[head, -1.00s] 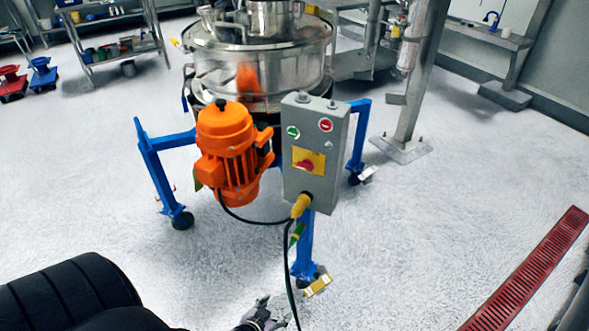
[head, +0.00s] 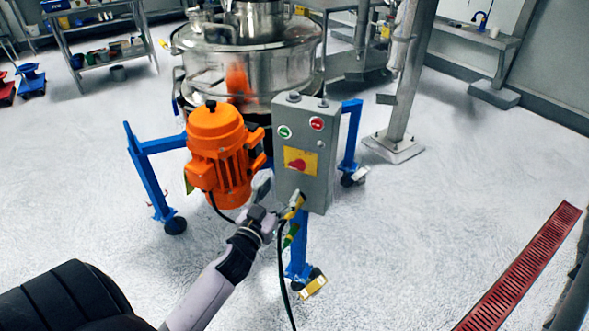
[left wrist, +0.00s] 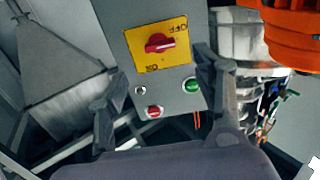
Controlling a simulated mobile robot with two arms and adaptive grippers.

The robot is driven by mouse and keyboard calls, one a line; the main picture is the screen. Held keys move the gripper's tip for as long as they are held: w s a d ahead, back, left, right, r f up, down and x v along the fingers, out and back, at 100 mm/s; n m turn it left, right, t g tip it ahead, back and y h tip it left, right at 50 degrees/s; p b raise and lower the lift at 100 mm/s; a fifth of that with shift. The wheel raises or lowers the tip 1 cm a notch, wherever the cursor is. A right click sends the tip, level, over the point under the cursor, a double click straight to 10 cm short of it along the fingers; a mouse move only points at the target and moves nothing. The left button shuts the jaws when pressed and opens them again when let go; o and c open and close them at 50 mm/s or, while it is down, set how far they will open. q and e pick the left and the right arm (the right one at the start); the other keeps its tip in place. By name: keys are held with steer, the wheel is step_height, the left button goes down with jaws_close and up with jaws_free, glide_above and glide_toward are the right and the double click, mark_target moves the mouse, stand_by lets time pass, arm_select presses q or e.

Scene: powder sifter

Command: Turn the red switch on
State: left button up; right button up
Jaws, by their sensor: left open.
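The red switch (head: 299,162) is a rotary knob on a yellow plate on the front of the grey control box (head: 308,128). In the left wrist view the red switch (left wrist: 160,43) appears upside down, its handle lying roughly level, with lettering at two corners of the plate. My left gripper (head: 280,193) is open and empty, just below the switch and in front of the box's lower part. In the left wrist view its fingers (left wrist: 157,85) are spread on either side of the panel, apart from the switch. My right gripper is not in view.
A green button (head: 284,132) and a red button (head: 317,123) sit above the switch. The orange motor (head: 218,150) stands close left of the box. A black cable (head: 281,262) hangs below it. Open floor lies right of the box.

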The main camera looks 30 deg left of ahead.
mark_target(296, 169)
arm_select(q)
steer(key=w, duration=0.3)
steer(key=w+a, duration=0.1)
steer(key=w, duration=0.5)
steer(key=shift+w+a, duration=0.3)
steer(key=shift+c, duration=0.2)
steer(key=c, duration=1.1)
steer(key=shift+c, duration=0.2)
